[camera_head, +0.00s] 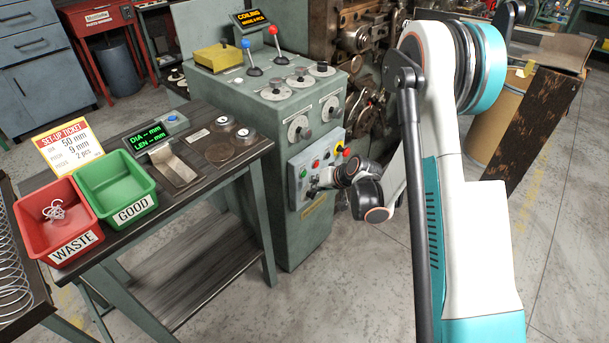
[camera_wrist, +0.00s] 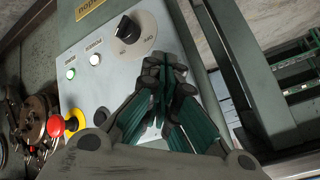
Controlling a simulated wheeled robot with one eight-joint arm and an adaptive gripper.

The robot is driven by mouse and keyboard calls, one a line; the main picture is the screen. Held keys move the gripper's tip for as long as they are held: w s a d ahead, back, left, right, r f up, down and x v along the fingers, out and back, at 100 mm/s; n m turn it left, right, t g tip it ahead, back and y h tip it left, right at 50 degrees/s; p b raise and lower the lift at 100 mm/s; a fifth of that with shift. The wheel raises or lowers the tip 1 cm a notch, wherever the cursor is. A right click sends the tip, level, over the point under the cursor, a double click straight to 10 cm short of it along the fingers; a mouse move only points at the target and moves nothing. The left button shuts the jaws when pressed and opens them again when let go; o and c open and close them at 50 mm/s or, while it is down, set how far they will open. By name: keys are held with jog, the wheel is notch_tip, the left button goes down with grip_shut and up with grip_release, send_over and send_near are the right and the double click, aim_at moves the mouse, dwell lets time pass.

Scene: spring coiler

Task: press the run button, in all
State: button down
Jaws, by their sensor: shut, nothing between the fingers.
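The spring coiler's grey control panel (camera_head: 308,195) faces front on the green machine. A green button (camera_head: 303,172) and a red button (camera_head: 316,164) sit on its upper left part. I cannot read which one is labelled run. My gripper (camera_head: 318,185) is at the panel's lower middle, fingers pointing at its face. In the wrist view my gripper (camera_wrist: 166,68) is shut and empty, its fingertips below the black dial (camera_wrist: 128,28) and covering part of the panel. Contact with the panel cannot be told. The display (camera_head: 252,18) on top reads "COILING".
A red-and-yellow emergency stop (camera_wrist: 56,126) is on the panel. Levers and knobs stand on the machine top. A bench at left holds the red WASTE bin (camera_head: 27,213) with tangled wire, the empty green GOOD bin (camera_head: 134,209) and a set-up ticket (camera_head: 67,145).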

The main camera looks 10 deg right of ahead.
jog(key=s+d, duration=0.2)
jog(key=s, duration=0.1)
jog(key=shift+s+d, duration=0.15)
jog(key=shift+r, duration=0.1)
dwell(0.7)
jog(key=s+a+r+h, duration=0.1)
jog(key=s+r, duration=0.5)
jog(key=r, duration=0.5)
jog(key=s+a+r+h, duration=0.1)
jog(key=s+r, duration=0.4)
jog(key=r, duration=0.5)
jog(key=s+r+h, duration=0.1)
jog(key=s+r, duration=0.2)
jog(key=s, duration=0.7)
jog(key=s+r+n+h, duration=0.1)
jog(key=s+r, duration=0.2)
jog(key=s, duration=0.6)
jog(key=shift+s+d+r, duration=0.25)
jog(key=shift+s, duration=0.1)
